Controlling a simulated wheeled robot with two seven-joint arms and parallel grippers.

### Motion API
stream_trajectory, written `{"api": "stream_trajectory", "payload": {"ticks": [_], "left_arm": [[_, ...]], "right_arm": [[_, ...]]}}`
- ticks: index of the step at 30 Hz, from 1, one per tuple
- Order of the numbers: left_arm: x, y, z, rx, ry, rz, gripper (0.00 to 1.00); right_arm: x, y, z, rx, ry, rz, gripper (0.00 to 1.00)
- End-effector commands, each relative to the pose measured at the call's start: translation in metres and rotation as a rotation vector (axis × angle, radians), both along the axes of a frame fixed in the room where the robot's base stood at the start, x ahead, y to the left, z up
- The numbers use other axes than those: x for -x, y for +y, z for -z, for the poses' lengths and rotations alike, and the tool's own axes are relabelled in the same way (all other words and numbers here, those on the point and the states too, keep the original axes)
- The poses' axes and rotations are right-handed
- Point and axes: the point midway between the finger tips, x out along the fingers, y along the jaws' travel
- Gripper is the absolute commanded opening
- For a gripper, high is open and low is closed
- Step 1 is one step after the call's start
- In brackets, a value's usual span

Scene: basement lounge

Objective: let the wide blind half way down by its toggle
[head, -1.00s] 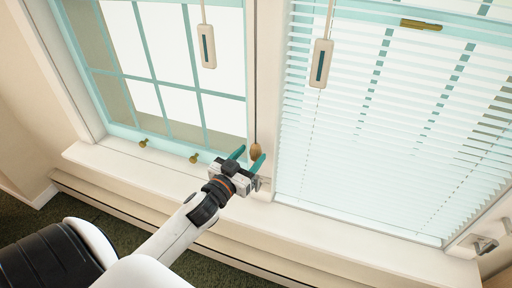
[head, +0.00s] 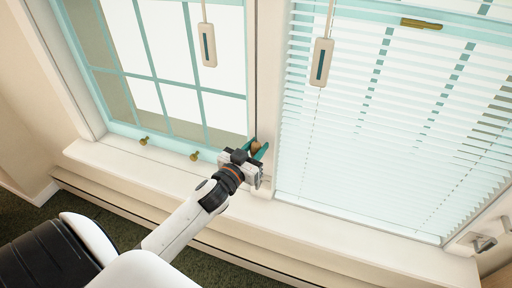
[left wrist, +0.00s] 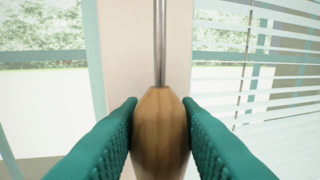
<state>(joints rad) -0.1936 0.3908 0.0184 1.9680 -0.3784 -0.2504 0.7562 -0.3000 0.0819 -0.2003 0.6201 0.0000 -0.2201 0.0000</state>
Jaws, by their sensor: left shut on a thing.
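A wooden knob (head: 256,146) hangs at the end of a thin cord or rod in front of the post between the two windows. My left gripper (head: 259,150) is shut on it. In the left wrist view the knob (left wrist: 160,130) sits between the teal finger pads, with the metal-looking rod (left wrist: 160,45) rising from its top. A lowered slatted blind (head: 390,130) covers the right window. No slats show over the visible part of the left window (head: 165,60). My right gripper is not in view.
Two pale handles with dark strips hang on cords higher up, one before the left window (head: 207,45) and one before the right blind (head: 321,62). The sill (head: 350,237) runs below. Brass knobs (head: 194,156) sit on the left window's lower frame.

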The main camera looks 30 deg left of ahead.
Motion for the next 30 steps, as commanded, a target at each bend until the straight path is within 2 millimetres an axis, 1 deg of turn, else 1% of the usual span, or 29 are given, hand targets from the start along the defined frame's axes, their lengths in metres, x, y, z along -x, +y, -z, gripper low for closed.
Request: {"api": "stream_trajectory", "payload": {"ticks": [5,8,11,18,24,30], "left_arm": [[0.0,0.0,-0.004,0.0,0.0,0.0,0.0],[0.0,0.0,-0.014,0.0,-0.001,0.0,0.0],[0.0,0.0,-0.03,0.002,-0.002,0.0,0.0],[0.0,0.0,-0.086,0.002,-0.005,-0.001,0.0],[0.0,0.0,-0.129,0.001,-0.005,0.0,0.0],[0.0,0.0,-0.159,0.0,-0.005,0.0,0.0]], "right_arm": [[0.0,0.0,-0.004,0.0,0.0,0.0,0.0],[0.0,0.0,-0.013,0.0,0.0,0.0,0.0],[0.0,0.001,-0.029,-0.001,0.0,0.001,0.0],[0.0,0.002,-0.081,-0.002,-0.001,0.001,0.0],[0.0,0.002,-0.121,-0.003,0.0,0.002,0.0],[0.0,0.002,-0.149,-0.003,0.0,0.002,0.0]]}}
